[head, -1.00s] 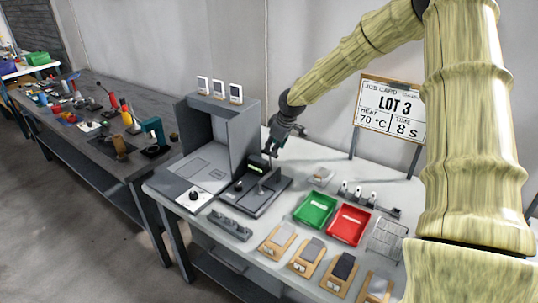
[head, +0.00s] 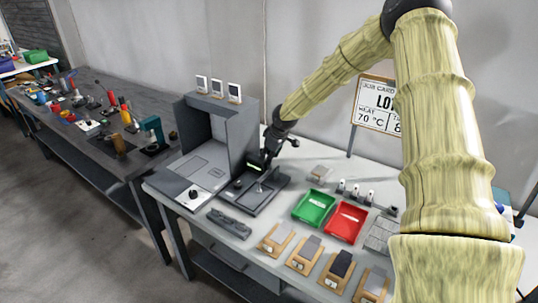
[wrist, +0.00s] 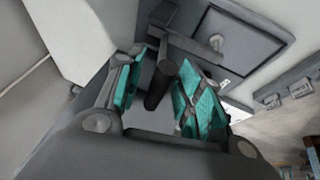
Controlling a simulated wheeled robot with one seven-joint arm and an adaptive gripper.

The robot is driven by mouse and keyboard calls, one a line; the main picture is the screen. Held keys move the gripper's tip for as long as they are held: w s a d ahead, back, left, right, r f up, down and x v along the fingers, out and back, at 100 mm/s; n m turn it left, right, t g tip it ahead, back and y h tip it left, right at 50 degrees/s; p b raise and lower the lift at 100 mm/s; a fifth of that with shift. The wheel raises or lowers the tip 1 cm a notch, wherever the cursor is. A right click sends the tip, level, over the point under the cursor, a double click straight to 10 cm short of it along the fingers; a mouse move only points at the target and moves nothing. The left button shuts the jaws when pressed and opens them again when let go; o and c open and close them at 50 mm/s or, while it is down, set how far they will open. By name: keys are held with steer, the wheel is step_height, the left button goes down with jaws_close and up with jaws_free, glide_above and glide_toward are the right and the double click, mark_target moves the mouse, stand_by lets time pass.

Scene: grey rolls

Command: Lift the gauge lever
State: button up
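The gauge (head: 262,199) is a dark grey flat unit with a small lit green display, on the table beside the grey booth. In the wrist view a dark round bar, seemingly the gauge lever (wrist: 158,85), stands between the teal-padded fingers. My gripper (wrist: 163,88) is open around it, with a gap seen on the left side; contact on the right is unclear. In the head view my gripper (head: 268,158) is low at the back of the gauge and hides much of the lever.
The grey booth (head: 238,135) rises close on the left. A green tray (head: 314,208) and a red tray (head: 346,222) lie to the right. Several wooden blocks with pads (head: 305,255) line the front. The job card (head: 372,105) stands behind, partly covered by my arm.

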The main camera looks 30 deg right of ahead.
steer(key=shift+c, duration=0.2)
jaws_close()
steer(key=shift+a, duration=0.2)
steer(key=shift+d, duration=0.2)
